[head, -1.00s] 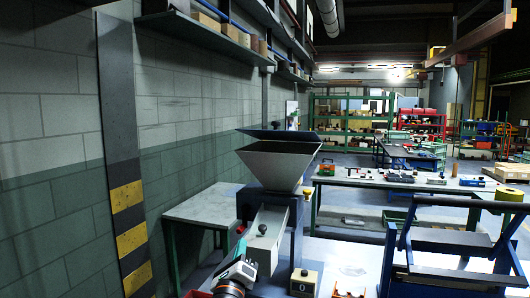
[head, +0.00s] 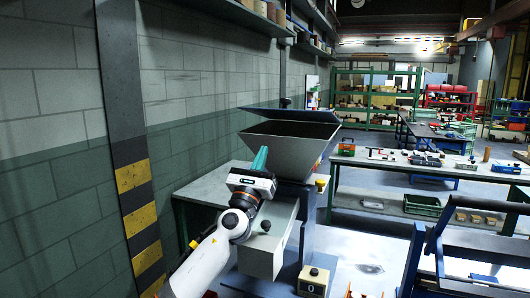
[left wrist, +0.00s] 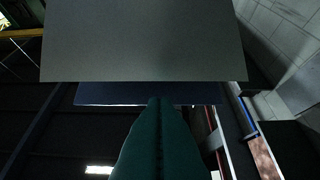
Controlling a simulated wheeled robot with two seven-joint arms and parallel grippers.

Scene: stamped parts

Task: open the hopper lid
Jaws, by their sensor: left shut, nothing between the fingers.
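The hopper (head: 310,153) is a grey funnel on a blue stand in the middle of the head view. Its lid (head: 312,115) is a thin dark blue plate along the top; a dark gap shows below it, and I cannot tell its exact angle. My left gripper (head: 261,150) has teal fingers, shut and empty, pointing up in front of the hopper's left side, below the lid's level. In the left wrist view the fingertips (left wrist: 160,100) overlap the blue lid (left wrist: 120,94), with the grey hopper wall (left wrist: 145,45) above; contact cannot be told. My right gripper is out of view.
A grey chute (head: 262,250) with a black knob (head: 265,226) stands under the hopper, close to my left arm. A block wall and striped post (head: 137,205) are at left. A blue frame (head: 455,250) stands at right.

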